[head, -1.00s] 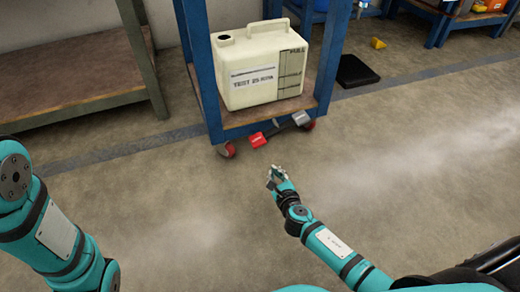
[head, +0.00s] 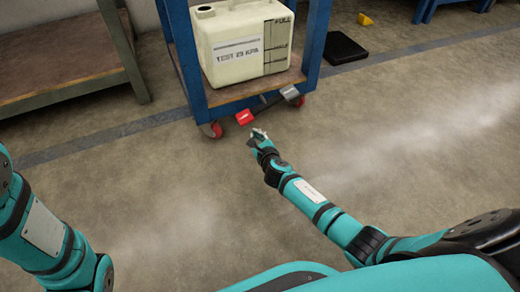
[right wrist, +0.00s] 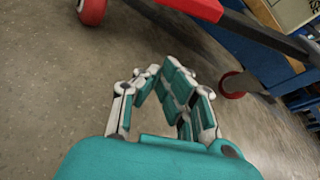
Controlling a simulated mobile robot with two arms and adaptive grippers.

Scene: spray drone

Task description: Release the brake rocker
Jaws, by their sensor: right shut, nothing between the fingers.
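The brake rocker is a dark bar (head: 265,104) low on the front of a blue cart, with a red pedal (head: 244,117) at its left end and a grey pedal (head: 290,92) at its right. Which end sits lower is hard to tell. My right gripper (head: 257,136) is shut and empty, just in front of and below the red pedal, with a small gap. In the right wrist view, the gripper's fingers (right wrist: 160,78) point towards the red pedal (right wrist: 196,7) and the dark bar (right wrist: 262,31) at the top. My left arm shows at the left; its gripper is out of view.
The blue cart (head: 183,60) stands on red casters (head: 212,130) and carries a cream jug (head: 240,65) on its shelf. A workbench (head: 60,70) stands at the left. A black pad (head: 333,47) and a yellow piece (head: 364,19) lie behind right. The floor in front is clear.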

